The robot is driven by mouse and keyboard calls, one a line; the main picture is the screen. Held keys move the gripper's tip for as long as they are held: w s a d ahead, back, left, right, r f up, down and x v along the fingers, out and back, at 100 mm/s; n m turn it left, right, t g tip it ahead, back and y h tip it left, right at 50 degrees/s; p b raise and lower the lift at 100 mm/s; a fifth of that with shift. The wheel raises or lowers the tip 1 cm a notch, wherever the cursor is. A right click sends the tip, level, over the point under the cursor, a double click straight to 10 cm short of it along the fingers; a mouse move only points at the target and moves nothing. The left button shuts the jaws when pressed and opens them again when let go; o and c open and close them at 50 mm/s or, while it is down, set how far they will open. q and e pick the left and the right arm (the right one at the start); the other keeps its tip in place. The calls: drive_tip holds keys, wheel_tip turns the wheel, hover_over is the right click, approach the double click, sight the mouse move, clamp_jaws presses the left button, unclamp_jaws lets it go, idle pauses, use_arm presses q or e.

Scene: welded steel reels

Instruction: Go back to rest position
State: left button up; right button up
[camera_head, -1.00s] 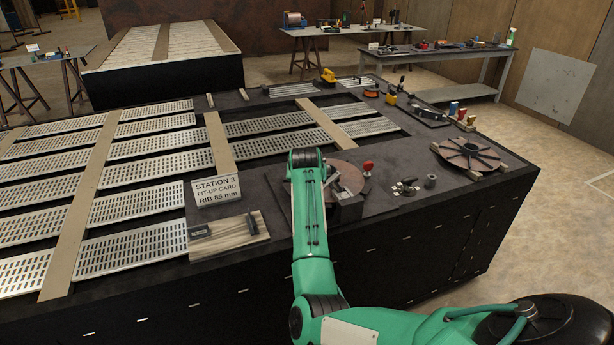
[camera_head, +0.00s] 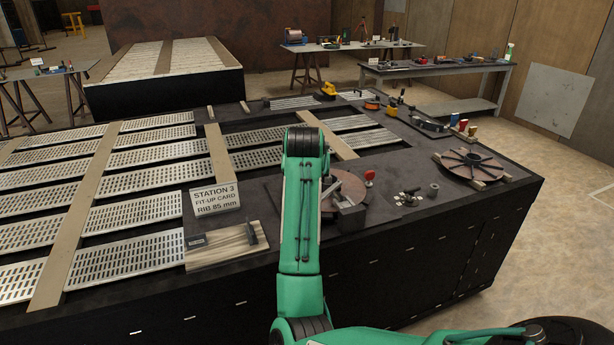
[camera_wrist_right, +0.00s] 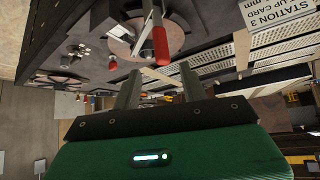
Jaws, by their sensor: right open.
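My right arm, green with dark joints, rises through the middle of the head view; it hides its own gripper there. In the right wrist view my right gripper (camera_wrist_right: 160,84) shows two grey fingers standing apart, with nothing seen held between them. A red-handled tool (camera_wrist_right: 159,42) appears beyond the fingers, near a reddish-brown disc (camera_wrist_right: 120,45). The disc (camera_head: 349,188) lies on the workbench (camera_head: 400,160) partly behind my arm in the head view. My left gripper is in neither view.
A station card (camera_head: 215,200) and a wooden board (camera_head: 228,246) with a dark tool are left of my arm. A red knob (camera_head: 369,177), small parts (camera_head: 407,198) and a spoked reel (camera_head: 471,164) are to the right. Slatted panels (camera_head: 130,215) fill the left. Floor is clear at far right.

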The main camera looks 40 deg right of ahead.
idle(0.3)
drive_tip(key=s+a+f+n, duration=0.3)
drive_tip(key=s+a+f, duration=0.1)
drive_tip(key=s+f, duration=0.55)
drive_tip(key=s+a+f+n, duration=0.2)
drive_tip(key=s+a+f, duration=0.2)
drive_tip(key=s+f, duration=0.5)
drive_tip(key=s+a+f+n+g+y, duration=0.1)
drive_tip(key=s+a+f+n+y, duration=0.2)
drive_tip(key=s, duration=0.4)
drive_tip(key=s+a+f+g, duration=0.1)
drive_tip(key=s+a+f, duration=0.1)
drive_tip(key=s+a, duration=0.4)
drive_tip(key=s+a+f+n+g+y, duration=0.1)
drive_tip(key=s+a+f+n+y, duration=0.2)
drive_tip(key=s, duration=0.6)
wheel_tip(320, 180, down, 32)
drive_tip(key=m+g+h, duration=0.1)
drive_tip(key=s+d+f+g, duration=0.1)
drive_tip(key=s+d+f, duration=0.2)
drive_tip(key=s+f, duration=1.5)
drive_tip(key=shift+s+f, duration=0.35)
drive_tip(key=shift+s, duration=0.15)
